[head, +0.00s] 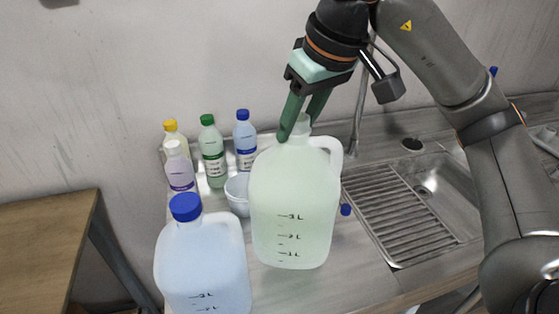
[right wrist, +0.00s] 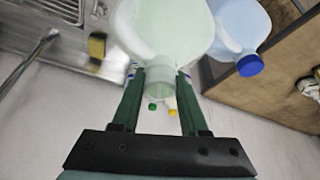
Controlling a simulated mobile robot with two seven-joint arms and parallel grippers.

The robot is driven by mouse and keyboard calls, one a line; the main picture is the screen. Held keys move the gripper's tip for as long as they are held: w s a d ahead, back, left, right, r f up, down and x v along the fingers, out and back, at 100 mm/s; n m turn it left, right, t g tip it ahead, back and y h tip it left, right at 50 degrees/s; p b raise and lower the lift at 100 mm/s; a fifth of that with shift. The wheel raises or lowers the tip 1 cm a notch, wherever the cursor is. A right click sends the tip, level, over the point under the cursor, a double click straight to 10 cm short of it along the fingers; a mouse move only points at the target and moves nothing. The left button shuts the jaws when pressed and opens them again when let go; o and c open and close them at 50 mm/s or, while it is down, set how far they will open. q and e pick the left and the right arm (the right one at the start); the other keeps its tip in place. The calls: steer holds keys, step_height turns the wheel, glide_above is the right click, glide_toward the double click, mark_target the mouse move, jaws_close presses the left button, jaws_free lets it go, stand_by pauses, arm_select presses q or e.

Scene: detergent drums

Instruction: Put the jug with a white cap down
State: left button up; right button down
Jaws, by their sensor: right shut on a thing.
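The pale green jug (head: 295,205) with volume marks and a handle on its right is in the middle of the head view. Its whitish cap (head: 302,122) is partly hidden by the fingers. My right gripper (head: 297,127) comes from above and is shut on the jug at its cap and neck. In the right wrist view the jug (right wrist: 165,30) extends away from between the fingers of the gripper (right wrist: 160,80). The jug looks upright; I cannot tell whether its base touches the counter. My left gripper is not in view.
A blue-capped jug (head: 203,265) stands close at the left front. Several small bottles (head: 213,155) and a white bowl (head: 238,192) are behind. A metal sink (head: 440,190) with a ridged drainer (head: 400,215) is at the right. A wooden table (head: 45,245) is at the far left.

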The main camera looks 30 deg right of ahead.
steer(key=w+f, duration=0.5)
steer(key=shift+d+f, duration=0.2)
steer(key=shift+d, duration=0.2)
steer(key=x, duration=0.3)
steer(key=shift+s+d+f+p, duration=0.15)
steer(key=shift+p, duration=0.2)
steer(key=shift+f, duration=0.55)
steer(key=shift+f, duration=0.15)
steer(key=shift+c, duration=2.2)
jaws_free()
